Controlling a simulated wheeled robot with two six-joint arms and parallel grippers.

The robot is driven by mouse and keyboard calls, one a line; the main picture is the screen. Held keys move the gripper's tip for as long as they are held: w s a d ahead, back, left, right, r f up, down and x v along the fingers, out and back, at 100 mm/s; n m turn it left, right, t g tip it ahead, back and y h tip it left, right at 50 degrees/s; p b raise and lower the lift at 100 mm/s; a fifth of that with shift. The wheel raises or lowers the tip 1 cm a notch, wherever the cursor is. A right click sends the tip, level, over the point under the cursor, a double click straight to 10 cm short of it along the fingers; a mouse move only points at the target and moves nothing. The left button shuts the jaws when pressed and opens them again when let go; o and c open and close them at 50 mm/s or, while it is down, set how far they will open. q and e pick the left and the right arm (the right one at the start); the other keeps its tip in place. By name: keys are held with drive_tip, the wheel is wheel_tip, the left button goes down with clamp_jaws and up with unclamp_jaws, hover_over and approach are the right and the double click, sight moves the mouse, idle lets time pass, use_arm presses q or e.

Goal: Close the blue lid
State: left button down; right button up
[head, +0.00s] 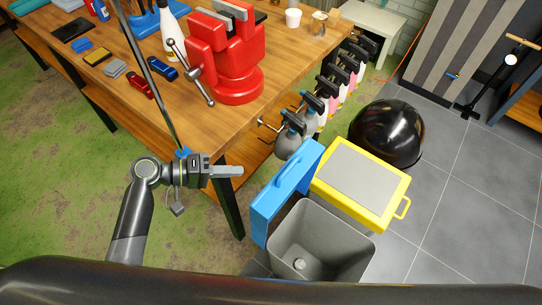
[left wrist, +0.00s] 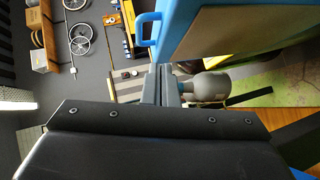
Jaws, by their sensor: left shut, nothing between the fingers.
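The blue lid (head: 285,195) stands open and nearly upright at the left side of a grey bin (head: 345,232), whose open top shows its inside. My left gripper (head: 240,171) is shut and empty, just left of the lid's upper part, with a small gap seen between them in the head view. In the left wrist view the blue lid (left wrist: 215,25) and its handle (left wrist: 146,28) show close beyond the shut fingertips (left wrist: 161,70). I cannot tell there whether they touch. My right gripper is not in view.
A bin with a shut yellow lid (head: 402,211) stands behind the grey bin. A shiny black bin (head: 388,130) is beyond it. Spray bottles (head: 322,105) hang along the edge of the wooden workbench (head: 190,115), which bears a red vise (head: 225,55). Grey floor is clear at right.

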use_arm(q)
drive_tip(key=w+d+h+p, duration=0.1)
drive_tip(key=w+d+p, duration=0.1)
drive_tip(key=d, duration=0.8)
drive_tip(key=shift+w+r+m+g+p, duration=0.15)
drive_tip(key=shift+r+m+g+p, duration=0.2)
drive_tip(key=shift+p, duration=0.45)
